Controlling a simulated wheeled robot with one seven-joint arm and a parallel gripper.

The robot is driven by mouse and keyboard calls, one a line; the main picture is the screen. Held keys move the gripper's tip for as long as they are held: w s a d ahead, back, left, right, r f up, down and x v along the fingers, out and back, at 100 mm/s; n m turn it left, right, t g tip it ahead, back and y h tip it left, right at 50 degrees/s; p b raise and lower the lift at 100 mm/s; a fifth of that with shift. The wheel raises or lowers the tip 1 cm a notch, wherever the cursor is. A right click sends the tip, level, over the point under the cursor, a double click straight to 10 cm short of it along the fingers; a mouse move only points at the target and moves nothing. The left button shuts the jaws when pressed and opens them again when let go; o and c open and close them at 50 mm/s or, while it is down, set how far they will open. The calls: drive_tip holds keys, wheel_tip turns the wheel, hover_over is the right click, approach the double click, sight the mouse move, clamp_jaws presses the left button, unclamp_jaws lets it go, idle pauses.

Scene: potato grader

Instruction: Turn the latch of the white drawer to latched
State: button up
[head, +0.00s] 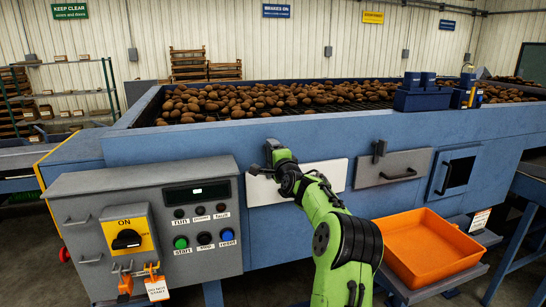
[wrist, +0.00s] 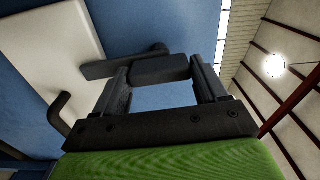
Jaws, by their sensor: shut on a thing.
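The white drawer (head: 325,176) is in the blue machine's front, partly hidden by my green arm; its white face (wrist: 60,50) fills the left of the wrist view. My gripper (head: 273,152) is at the drawer's top edge, left of its middle. In the wrist view my gripper (wrist: 160,78) is shut on the dark latch (wrist: 160,68), whose block sits between the two fingers. A dark bar of the latch reaches left over the edge of the white face. In the head view the latch is mostly hidden by my gripper.
A grey drawer (head: 408,168) with its own upright dark latch (head: 379,151) is to the right. An orange tray (head: 432,250) stands below it. A grey control box (head: 85,205) juts out on the left. Potatoes (head: 240,101) lie on the deck above.

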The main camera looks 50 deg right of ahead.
drive_tip(key=shift+m, duration=0.5)
drive_tip(key=o, duration=1.4)
drive_tip(key=shift+s, duration=0.1)
drive_tip(key=b+v, duration=0.4)
drive_tip(key=v, duration=1.1)
drive_tip(key=shift+s+a+b, duration=0.15)
drive_tip(key=shift+s+b, duration=0.15)
drive_tip(key=shift+b, duration=0.05)
